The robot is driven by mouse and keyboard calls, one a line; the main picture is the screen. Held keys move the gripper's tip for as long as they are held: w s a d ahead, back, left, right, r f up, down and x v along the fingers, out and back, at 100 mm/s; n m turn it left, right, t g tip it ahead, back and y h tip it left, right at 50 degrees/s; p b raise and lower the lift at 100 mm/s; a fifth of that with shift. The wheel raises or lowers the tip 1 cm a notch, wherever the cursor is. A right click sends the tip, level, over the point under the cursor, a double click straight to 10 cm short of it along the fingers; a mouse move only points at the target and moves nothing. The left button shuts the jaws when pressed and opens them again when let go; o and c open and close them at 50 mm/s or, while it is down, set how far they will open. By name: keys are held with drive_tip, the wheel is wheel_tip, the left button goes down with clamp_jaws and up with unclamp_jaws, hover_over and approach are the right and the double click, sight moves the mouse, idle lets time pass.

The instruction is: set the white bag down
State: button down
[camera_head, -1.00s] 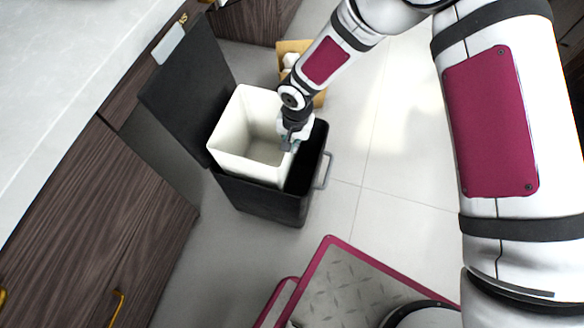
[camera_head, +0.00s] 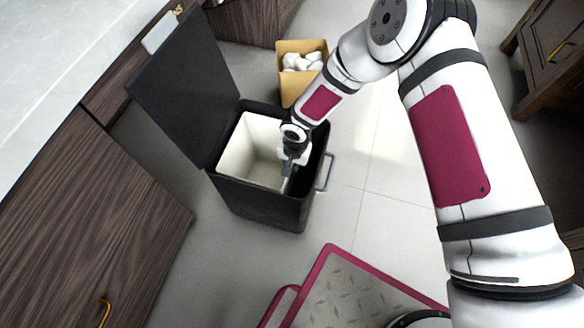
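The white bag (camera_head: 240,150) is an open-topped, box-shaped white container. It sits down inside the black bin (camera_head: 262,207), towards its left side, with its rim near the bin's rim. My gripper (camera_head: 287,181) points down into the bin at the bag's right wall. Its fingers look shut on that wall, though the fingertips are small and partly hidden. The underside of the bag is hidden by the bin, so I cannot tell whether it touches the bottom.
The bin's black lid (camera_head: 185,88) stands open at the left, near wooden cabinets (camera_head: 95,215). A cardboard box (camera_head: 291,88) with white items stands behind the bin. A metal handle (camera_head: 325,172) sticks out at the bin's right. Tiled floor (camera_head: 385,165) is clear to the right.

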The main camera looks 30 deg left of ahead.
drive_tip(key=shift+f+b, duration=0.3)
drive_tip(key=shift+b, duration=0.1)
drive_tip(key=shift+f+b, duration=0.3)
drive_tip(key=c, duration=1.8)
unclamp_jaws()
drive_tip(key=shift+r, duration=0.1)
drive_tip(key=shift+r+p, duration=0.5)
drive_tip(key=shift+p, duration=0.1)
wheel_tip(320, 180, up, 12)
drive_tip(key=p, duration=0.4)
drive_tip(key=shift+d, duration=0.35)
